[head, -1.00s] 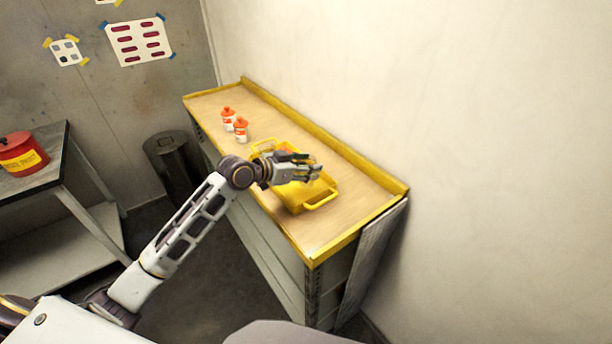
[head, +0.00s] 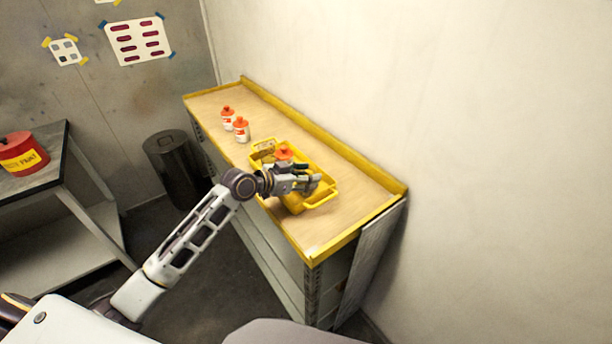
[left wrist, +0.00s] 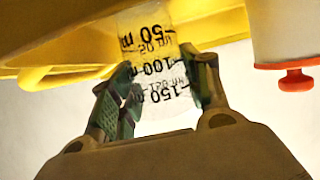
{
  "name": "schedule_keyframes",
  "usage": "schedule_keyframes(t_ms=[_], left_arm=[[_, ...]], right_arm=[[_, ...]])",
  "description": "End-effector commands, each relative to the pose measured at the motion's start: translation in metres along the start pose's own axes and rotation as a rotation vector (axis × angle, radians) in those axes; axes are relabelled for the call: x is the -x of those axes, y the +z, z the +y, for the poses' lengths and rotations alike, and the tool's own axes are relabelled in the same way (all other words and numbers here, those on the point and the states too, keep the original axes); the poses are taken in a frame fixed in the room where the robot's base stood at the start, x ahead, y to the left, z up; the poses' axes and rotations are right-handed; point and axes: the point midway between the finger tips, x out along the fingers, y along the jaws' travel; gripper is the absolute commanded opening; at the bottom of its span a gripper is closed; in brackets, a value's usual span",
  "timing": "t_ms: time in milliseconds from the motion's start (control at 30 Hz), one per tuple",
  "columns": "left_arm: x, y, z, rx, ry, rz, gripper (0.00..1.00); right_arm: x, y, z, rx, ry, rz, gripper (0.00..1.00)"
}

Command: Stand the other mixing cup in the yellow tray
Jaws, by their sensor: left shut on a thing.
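My left gripper (head: 314,184) is over the near half of the yellow tray (head: 321,202) on the bench. In the left wrist view its two fingers (left wrist: 160,88) are shut on a clear mixing cup (left wrist: 152,75) with black volume marks. That view looks upside down, with the 50 mark towards the tray (left wrist: 60,75). The cup's base end overlaps the yellow tray there; I cannot tell whether it touches the floor. The cup is not clear in the head view, being small and behind the fingers. My right gripper is not in view.
An orange-capped container (head: 284,153) stands in the tray beside my gripper; a white body with a red cap (left wrist: 296,80) shows close by in the wrist view. Two orange-capped bottles (head: 241,130) stand farther back on the bench (head: 345,165). The bench has raised yellow edges.

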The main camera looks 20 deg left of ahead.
Motion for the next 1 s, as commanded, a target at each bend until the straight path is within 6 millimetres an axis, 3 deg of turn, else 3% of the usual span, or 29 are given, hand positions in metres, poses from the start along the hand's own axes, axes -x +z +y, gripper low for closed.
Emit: schedule_keyframes(t_ms=[267, 300, 467, 1000], left_arm=[[-0.0011, 0.0026, -0.0002, -0.001, 0.000, -0.001, 0.35], [-0.0012, 0.0030, -0.0002, -0.001, 0.000, -0.001, 0.48], [-0.0010, 0.0025, -0.0002, 0.000, 0.000, -0.001, 0.69], [0.0025, 0.0000, -0.0004, -0.001, -0.001, 0.000, 0.69]], right_arm=[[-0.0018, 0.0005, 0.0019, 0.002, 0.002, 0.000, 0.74], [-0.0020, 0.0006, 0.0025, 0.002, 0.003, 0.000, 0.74], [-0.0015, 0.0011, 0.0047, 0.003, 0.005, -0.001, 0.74], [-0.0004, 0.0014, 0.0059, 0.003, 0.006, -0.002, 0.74]])
